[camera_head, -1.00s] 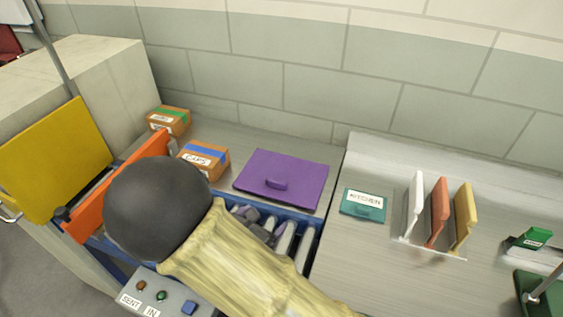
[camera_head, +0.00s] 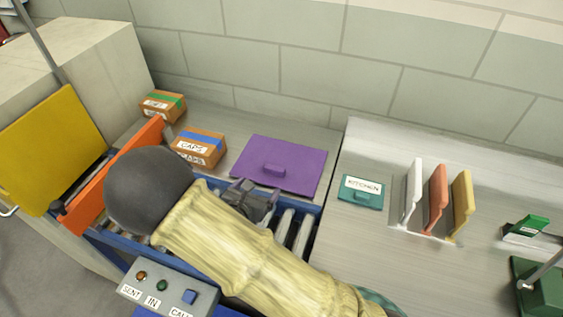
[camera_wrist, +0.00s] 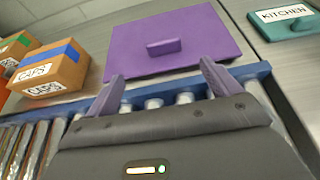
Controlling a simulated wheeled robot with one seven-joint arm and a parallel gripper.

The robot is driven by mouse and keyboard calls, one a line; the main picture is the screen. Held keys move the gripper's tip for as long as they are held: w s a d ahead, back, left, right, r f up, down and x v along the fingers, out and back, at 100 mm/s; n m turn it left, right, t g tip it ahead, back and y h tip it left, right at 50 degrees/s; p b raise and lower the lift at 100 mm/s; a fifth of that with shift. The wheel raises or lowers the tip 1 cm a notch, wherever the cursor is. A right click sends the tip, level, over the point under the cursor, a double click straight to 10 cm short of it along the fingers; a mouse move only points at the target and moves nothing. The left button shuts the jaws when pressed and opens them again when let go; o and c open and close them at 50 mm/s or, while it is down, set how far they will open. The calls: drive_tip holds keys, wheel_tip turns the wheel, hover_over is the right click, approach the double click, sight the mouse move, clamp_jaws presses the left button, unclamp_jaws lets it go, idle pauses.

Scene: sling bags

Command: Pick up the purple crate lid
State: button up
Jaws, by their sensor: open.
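The purple crate lid (camera_head: 293,168) lies flat on the grey surface behind the rollers, with a small raised handle on top. In the wrist view the lid (camera_wrist: 200,52) is straight ahead, and its handle (camera_wrist: 163,47) stands clear. My gripper (camera_wrist: 160,86) is open and empty, its two purple-grey fingers spread on the near side of the lid. In the head view my gripper (camera_head: 243,187) is above the rollers, just left of and in front of the lid. My arm hides part of the rollers there.
Two cardboard boxes (camera_head: 200,150) (camera_head: 162,105) stand left of the lid. A teal KITCHEN plate (camera_head: 362,190) lies to the right, with white, orange and yellow upright panels (camera_head: 437,198) beyond. A blue-railed roller conveyor (camera_head: 298,225) runs in front. An orange board (camera_head: 110,180) stands at left.

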sight(274, 172)
drive_tip(key=p+x, duration=0.1)
drive_tip(key=x, duration=0.5)
drive_tip(key=shift+w+d+f, duration=0.1)
drive_tip(key=shift+w+d, duration=0.05)
drive_tip(key=shift+w, duration=0.1)
drive_tip(key=shift+d+p+x, duration=0.15)
drive_tip(key=shift+p+x, duration=0.4)
drive_tip(key=shift+x, duration=0.75)
drive_tip(key=shift+d+p+x, duration=0.1)
drive_tip(key=shift+p+x, duration=0.4)
drive_tip(key=shift+x, duration=0.85)
drive_tip(key=shift+s+f, duration=0.15)
drive_tip(key=shift+c, duration=0.4)
drive_tip(key=shift+a, duration=0.1)
drive_tip(key=c, duration=1.1)
